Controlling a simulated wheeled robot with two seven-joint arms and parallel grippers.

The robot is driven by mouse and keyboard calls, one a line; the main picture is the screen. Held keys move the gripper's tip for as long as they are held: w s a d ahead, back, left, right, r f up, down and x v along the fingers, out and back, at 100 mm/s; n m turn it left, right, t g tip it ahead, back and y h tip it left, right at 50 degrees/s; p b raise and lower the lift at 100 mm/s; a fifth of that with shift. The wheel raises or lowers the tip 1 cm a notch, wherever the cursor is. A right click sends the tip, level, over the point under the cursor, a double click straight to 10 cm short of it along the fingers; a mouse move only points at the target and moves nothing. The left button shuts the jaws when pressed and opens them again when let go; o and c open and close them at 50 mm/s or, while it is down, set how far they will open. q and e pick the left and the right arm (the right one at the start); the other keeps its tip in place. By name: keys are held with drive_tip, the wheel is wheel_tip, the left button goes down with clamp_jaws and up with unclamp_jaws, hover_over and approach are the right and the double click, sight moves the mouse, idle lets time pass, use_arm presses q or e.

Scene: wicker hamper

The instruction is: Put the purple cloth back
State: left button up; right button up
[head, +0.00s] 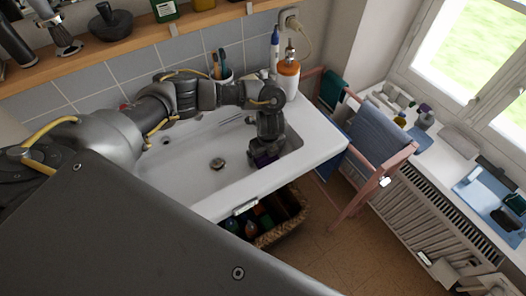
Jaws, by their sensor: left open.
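My left gripper (267,150) points down into the right end of the white sink (190,170). A small dark purple patch, which looks like the purple cloth (262,161), shows at its fingertips, low in the basin. The gripper covers most of the cloth, and I cannot tell whether they touch. The gripper is open; the gap between its fingers is hard to see. A wicker hamper (270,236) with bottles and dark items in it stands below the sink's front edge. My right gripper is not in view.
An orange and white dispenser (288,76) and a cup of brushes (222,77) stand behind the sink. A pink rack (352,206) with a blue towel (378,136) stands to the right. A wooden shelf (150,36) runs above. Some floor right of the hamper is clear.

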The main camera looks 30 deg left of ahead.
use_arm(q)
drive_tip(key=shift+b, duration=0.35)
drive_tip(key=r, duration=0.3)
drive_tip(key=r+p, duration=0.1)
drive_tip(key=r, duration=0.3)
drive_tip(key=d+r+p, duration=0.1)
drive_tip(key=r, duration=0.3)
drive_tip(key=shift+s, duration=0.25)
